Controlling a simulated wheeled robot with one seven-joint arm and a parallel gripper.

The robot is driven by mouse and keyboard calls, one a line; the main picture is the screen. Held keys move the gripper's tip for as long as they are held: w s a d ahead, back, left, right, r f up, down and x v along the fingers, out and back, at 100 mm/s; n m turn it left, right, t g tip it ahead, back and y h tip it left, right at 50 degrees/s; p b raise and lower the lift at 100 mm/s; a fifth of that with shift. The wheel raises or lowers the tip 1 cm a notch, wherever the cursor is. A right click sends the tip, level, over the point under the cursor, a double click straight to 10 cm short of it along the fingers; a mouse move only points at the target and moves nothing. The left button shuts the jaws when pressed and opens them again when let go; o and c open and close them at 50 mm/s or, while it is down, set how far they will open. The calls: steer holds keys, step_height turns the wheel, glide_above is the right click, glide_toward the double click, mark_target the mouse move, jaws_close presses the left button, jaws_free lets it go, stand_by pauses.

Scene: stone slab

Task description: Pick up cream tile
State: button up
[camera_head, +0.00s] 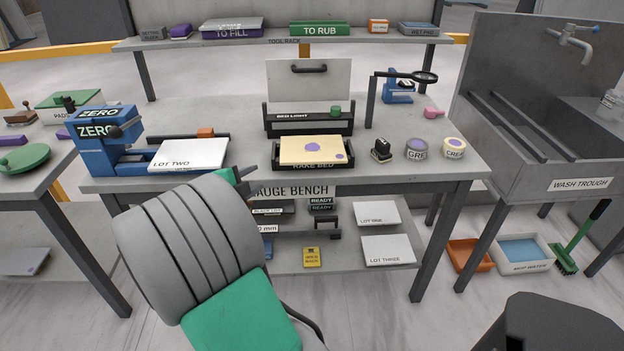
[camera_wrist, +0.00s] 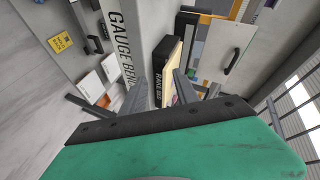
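The cream tile (camera_head: 296,146) lies flat on the black rake bed (camera_head: 284,165) on the gauge bench. It has purple patches on its top. In the wrist view, a cream strip of the tile (camera_wrist: 173,68) shows beyond the black rake bed edge (camera_wrist: 163,60). My gripper (camera_wrist: 158,86) is open in the wrist view, with the bench front and rake bed beyond its fingers. Nothing shows held between the fingers. In the head view my arm hides most of the gripper, in front of the bench and left of the tile.
A blue ZERO gauge (camera_head: 95,135) and a LOT TWO slab (camera_head: 190,155) stand left of the tile. The bed light (camera_head: 308,120) and a pale upright panel (camera_head: 310,78) stand behind.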

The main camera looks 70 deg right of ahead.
mark_target(302, 163)
steer(key=s+d+f+m+g+h, duration=0.1)
steer(key=s+d+m, duration=0.1)
steer(key=d, duration=0.2)
steer(key=s+d+f+m+h, duration=0.1)
steer(key=s+d+m, duration=0.1)
steer(key=d, duration=0.3)
steer(key=s+d+f+m+g+h+b, duration=0.1)
steer(key=s+d+m+h, duration=0.1)
steer(key=d, duration=0.3)
steer(key=shift+s+g, duration=0.3)
steer(key=shift+s, duration=0.2)
jaws_close()
stand_by(0.4)
